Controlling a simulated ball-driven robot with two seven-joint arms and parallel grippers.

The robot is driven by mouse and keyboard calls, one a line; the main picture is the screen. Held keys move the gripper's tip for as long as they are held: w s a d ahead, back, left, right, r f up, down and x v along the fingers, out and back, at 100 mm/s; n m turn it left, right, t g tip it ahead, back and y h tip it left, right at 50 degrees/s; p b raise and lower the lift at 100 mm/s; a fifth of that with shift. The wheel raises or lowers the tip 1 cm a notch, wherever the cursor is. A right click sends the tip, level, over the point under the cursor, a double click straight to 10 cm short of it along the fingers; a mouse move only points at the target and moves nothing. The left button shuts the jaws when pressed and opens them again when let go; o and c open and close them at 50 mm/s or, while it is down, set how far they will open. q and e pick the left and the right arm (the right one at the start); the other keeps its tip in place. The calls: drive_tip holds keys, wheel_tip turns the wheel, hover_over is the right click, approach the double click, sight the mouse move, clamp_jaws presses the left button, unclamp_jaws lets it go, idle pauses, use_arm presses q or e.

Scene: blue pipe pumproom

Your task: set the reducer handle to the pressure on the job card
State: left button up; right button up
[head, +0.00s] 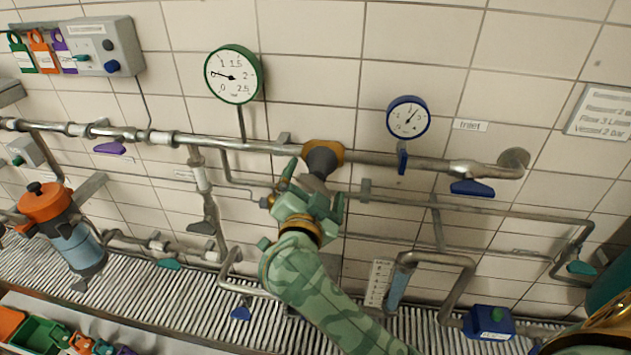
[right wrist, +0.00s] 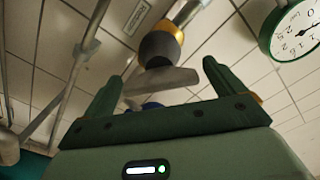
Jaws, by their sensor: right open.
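The reducer (head: 323,155) is a brass and dark body on the upper pipe; it also shows in the right wrist view (right wrist: 161,45). Its grey handle (right wrist: 160,80) lies crosswise between the fingers of my right gripper (right wrist: 168,68), which is open. In the head view my right gripper (head: 313,187) is just below the reducer and hides part of the handle. I cannot tell whether the fingers touch it. The green-rimmed gauge (head: 233,75) has its needle pointing left, near 0.5. My left gripper is out of view.
A blue-rimmed gauge (head: 408,118) hangs right of the reducer. Purple (head: 110,148) and blue (head: 472,188) valve handles sit on the upper pipe. A lower pipe, an orange-topped filter (head: 47,202) and a blue box (head: 489,322) are below. The tiled wall is close behind.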

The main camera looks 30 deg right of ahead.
drive_tip(key=shift+s+r, duration=0.1)
drive_tip(key=shift+s, duration=0.05)
drive_tip(key=shift+c, duration=0.6)
drive_tip(key=c, duration=0.9)
drive_tip(key=shift+o, duration=0.2)
